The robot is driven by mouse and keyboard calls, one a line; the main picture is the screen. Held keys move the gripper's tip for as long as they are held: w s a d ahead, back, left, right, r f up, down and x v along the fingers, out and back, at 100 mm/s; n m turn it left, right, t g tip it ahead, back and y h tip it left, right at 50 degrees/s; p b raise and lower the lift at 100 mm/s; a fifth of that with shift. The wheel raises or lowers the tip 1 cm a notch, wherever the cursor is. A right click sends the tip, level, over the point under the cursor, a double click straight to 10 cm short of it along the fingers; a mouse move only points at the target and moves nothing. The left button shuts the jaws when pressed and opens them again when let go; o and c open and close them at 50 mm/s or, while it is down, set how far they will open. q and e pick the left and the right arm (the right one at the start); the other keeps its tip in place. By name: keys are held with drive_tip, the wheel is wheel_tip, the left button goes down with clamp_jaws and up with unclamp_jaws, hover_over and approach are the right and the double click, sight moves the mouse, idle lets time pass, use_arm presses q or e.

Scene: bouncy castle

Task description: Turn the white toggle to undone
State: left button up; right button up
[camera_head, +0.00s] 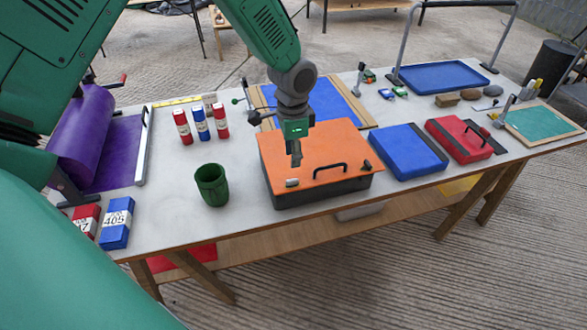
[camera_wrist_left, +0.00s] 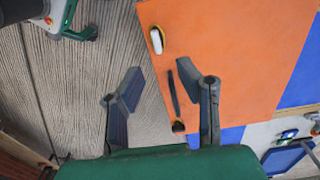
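An orange-topped dark case (camera_head: 330,150) sits near the front edge of the table in the head view. Its orange lid (camera_wrist_left: 235,60) fills the upper right of the left wrist view. A small white toggle (camera_wrist_left: 157,40) is on the lid near one edge; it also shows at the lid's front left corner in the head view (camera_head: 292,183). A black handle (camera_head: 330,169) and a dark toggle (camera_head: 366,164) are along the same edge. My left gripper (camera_head: 296,158) is above the lid, pointing down. In the wrist view its fingers (camera_wrist_left: 160,72) are spread and empty. My right gripper is not clearly seen.
A green cup (camera_head: 211,186) stands left of the case, with red and blue cylinders (camera_head: 201,124) behind it. A blue case (camera_head: 408,152) and a red case (camera_head: 460,138) lie to the right. A blue board (camera_head: 310,100) is behind. Bare tabletop lies around the cup.

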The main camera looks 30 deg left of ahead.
use_arm(q)
drive_tip(key=shift+r, duration=1.65)
drive_tip(key=shift+f, duration=0.1)
